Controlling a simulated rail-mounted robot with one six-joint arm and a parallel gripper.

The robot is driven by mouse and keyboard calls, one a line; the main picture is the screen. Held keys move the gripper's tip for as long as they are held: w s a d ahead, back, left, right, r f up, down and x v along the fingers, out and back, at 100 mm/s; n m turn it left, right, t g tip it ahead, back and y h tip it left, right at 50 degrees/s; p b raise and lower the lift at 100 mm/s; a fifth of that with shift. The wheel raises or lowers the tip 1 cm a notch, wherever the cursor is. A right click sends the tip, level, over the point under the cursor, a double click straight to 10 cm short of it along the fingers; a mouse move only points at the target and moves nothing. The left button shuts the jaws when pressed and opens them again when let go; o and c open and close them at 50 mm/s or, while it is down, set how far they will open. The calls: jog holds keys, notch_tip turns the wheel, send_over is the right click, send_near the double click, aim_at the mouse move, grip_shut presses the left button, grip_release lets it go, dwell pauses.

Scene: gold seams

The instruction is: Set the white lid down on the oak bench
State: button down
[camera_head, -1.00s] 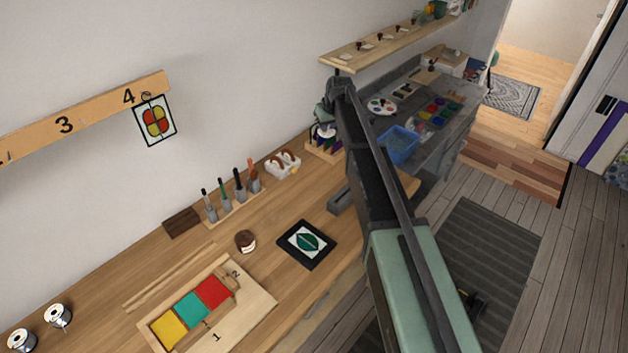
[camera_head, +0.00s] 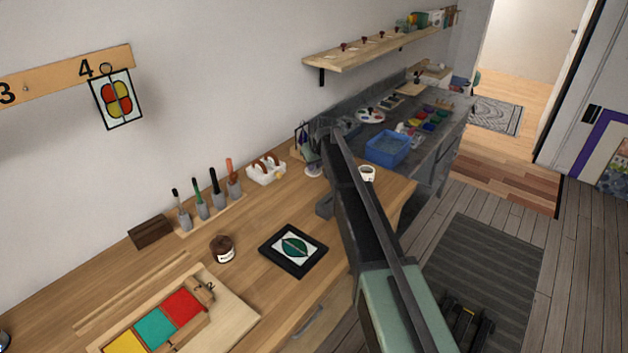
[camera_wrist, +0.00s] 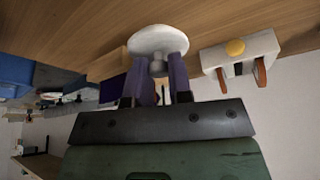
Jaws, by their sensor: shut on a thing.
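The white lid (camera_wrist: 160,38) is a round shallow dome with a knob. In the wrist view the purple fingers of my gripper (camera_wrist: 161,72) are shut on the knob. In the head view the lid (camera_head: 314,171) hangs under my gripper (camera_head: 313,155), over the far end of the oak bench (camera_head: 262,222). The bench surface (camera_wrist: 90,22) also shows just past the lid in the wrist view. I cannot tell whether the lid touches it.
A white holder with orange-brown handled tools (camera_head: 266,172) stands left of the lid. A small white pot (camera_head: 367,173) stands right of my arm. A grey block (camera_head: 324,206) and a black-framed leaf panel (camera_head: 293,250) lie nearer. A blue bin (camera_head: 387,148) is beyond.

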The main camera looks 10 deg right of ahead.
aim_at(314, 172)
notch_tip(314, 172, down, 4)
jog(key=b, duration=0.2)
jog(key=shift+b, duration=0.4)
jog(key=shift+r+p, duration=0.25)
jog(key=shift+p, duration=0.05)
jog(key=shift+f, duration=0.2)
jog(key=c, duration=1)
grip_release()
jog(key=shift+c, duration=0.2)
jog(key=shift+r, duration=0.15)
